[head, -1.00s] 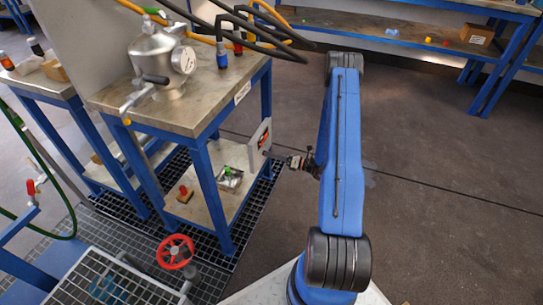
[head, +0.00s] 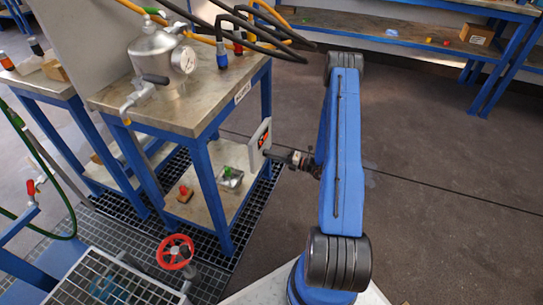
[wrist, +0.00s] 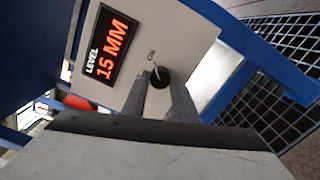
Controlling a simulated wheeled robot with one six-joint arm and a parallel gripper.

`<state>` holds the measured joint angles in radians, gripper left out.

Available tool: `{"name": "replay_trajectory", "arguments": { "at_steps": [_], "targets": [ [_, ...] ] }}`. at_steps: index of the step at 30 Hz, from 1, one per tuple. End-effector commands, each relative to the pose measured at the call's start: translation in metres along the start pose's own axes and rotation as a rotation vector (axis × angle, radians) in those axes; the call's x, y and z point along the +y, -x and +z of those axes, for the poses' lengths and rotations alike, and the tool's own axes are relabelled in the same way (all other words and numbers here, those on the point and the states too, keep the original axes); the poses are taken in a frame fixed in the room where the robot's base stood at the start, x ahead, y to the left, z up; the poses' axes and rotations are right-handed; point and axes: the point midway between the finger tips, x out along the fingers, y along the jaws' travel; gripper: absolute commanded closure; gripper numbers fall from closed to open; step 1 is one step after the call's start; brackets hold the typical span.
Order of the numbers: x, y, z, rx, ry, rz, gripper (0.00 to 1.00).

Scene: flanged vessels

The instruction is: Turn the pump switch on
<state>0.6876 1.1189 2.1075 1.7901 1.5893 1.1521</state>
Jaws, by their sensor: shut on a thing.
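The pump switch is a black round knob (wrist: 160,79) on a pale panel, seen in the wrist view between my fingertips. A small label, apparently "ON", is just above it, and a thin pale mark runs from the label side toward the knob. My gripper (head: 271,155) reaches left to the panel (head: 257,150) on the side of the blue-legged bench. In the wrist view, my gripper (wrist: 159,92) is shut on the knob, its two fingers on either side. The fingers partly hide the knob's sides.
A display (wrist: 112,48) on the panel reads "LEVEL 15 MM". A metal vessel with a gauge (head: 183,60) stands on the bench (head: 215,105). A red handwheel (head: 175,252) is at front left. Open floor (head: 440,170) lies right of my arm.

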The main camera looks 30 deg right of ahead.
Motion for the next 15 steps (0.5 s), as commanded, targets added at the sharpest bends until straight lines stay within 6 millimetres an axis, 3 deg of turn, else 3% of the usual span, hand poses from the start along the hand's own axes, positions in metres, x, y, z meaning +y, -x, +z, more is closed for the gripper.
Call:
{"name": "replay_trajectory", "arguments": {
  "at_steps": [9,10,12,15],
  "targets": [
    [-0.0008,0.0009,0.0004,-0.002,-0.002,-0.002,0.96],
    [-0.0008,0.0009,0.0004,-0.002,-0.002,-0.002,0.72],
    [-0.0008,0.0009,0.0004,-0.002,-0.002,-0.002,0.55],
    [-0.0006,0.0006,0.0003,-0.002,-0.002,-0.001,0.55]
  ]
}}
